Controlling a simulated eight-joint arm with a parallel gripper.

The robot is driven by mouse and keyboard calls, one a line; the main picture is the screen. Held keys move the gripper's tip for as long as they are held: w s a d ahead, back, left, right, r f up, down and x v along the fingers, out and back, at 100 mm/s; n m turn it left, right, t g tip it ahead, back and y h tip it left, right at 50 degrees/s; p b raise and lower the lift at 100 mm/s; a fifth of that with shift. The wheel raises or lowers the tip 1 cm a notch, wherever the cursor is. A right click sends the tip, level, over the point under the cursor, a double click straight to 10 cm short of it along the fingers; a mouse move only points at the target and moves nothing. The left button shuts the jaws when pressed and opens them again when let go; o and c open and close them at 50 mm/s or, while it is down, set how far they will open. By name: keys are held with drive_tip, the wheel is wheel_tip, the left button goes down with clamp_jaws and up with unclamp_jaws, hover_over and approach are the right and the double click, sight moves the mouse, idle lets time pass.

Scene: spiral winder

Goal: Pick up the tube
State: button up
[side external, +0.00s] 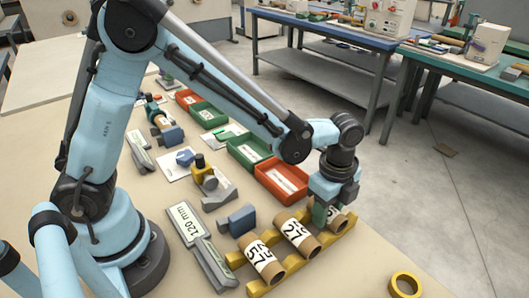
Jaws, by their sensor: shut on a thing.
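Three brown cardboard tubes with white labels lie across a yellow rack (318,248) at the table's front right. The nearest tube (263,258) is marked 57, and the middle tube (298,235) is marked 27. The far tube (339,218) is partly hidden by my gripper (325,213). My gripper points down at the far tube and is shut on it. The tube sits at the level of the rack; whether it touches the rack is not clear.
A grey block marked 120 mm (193,231) and a blue-grey block (237,221) lie left of the rack. Orange (281,181) and green (248,151) trays stand behind. A yellow tape roll (404,285) lies at the front right. Other workbenches (325,28) stand across the floor.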

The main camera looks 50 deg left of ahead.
drive_tip(key=shift+r, duration=0.5)
drive_tip(key=r, duration=0.3)
drive_tip(key=shift+s+d+r, duration=0.2)
drive_tip(key=shift+s+r, duration=0.05)
drive_tip(key=s+d+r, duration=0.6)
drive_tip(key=s, duration=0.2)
drive_tip(key=s+a+r, duration=0.2)
drive_tip(key=s+a, duration=1)
drive_tip(key=shift+w+a+f, duration=0.9)
drive_tip(key=shift+a+f, duration=0.75)
drive_tip(key=shift+f, duration=0.25)
drive_tip(key=shift+w+a+f, duration=0.95)
drive_tip(key=shift+a+f, duration=0.7)
drive_tip(key=shift+f, duration=0.2)
drive_tip(key=shift+w+a+f, duration=0.9)
drive_tip(key=shift+a+f, duration=0.75)
drive_tip(key=shift+f, duration=0.25)
drive_tip(key=shift+f, duration=0.55)
